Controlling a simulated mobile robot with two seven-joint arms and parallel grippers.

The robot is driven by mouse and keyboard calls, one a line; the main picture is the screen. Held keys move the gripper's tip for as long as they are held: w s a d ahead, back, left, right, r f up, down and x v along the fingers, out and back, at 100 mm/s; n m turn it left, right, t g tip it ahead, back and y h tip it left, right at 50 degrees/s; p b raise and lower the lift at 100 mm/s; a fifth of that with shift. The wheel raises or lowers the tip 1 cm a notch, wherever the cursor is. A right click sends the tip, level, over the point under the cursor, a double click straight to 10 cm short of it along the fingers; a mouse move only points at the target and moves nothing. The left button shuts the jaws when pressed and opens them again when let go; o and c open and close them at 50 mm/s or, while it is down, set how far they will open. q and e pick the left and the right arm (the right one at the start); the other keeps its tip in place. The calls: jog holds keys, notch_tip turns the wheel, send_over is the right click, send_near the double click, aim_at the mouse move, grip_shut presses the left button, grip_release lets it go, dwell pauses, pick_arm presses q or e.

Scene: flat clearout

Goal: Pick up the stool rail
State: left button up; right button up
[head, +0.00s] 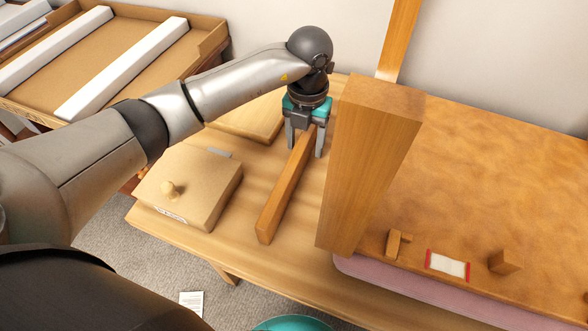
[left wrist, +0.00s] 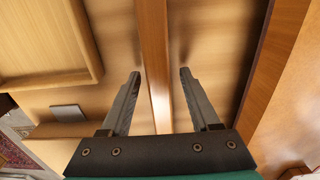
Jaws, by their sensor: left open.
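The stool rail (head: 287,190) is a long, narrow orange-brown wooden bar lying on the light wooden table. In the left wrist view the rail (left wrist: 154,60) runs between the two fingers. My left gripper (head: 304,148) is open above the rail's far part, with one finger on each side of it. In the left wrist view the gripper's fingertips (left wrist: 160,72) are apart, with a gap on both sides of the rail. The far end of the rail is hidden under the gripper. My right gripper is not in view.
A thick upright wooden post (head: 370,160) stands close to the right of the rail, beside a large wooden panel (head: 490,180). A box with a knob (head: 190,185) sits to the left. A cardboard tray (head: 215,42) with white bars is at the back left.

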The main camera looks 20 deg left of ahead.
pick_arm(q)
jog(key=shift+f, duration=0.55)
grip_shut()
dwell(0.5)
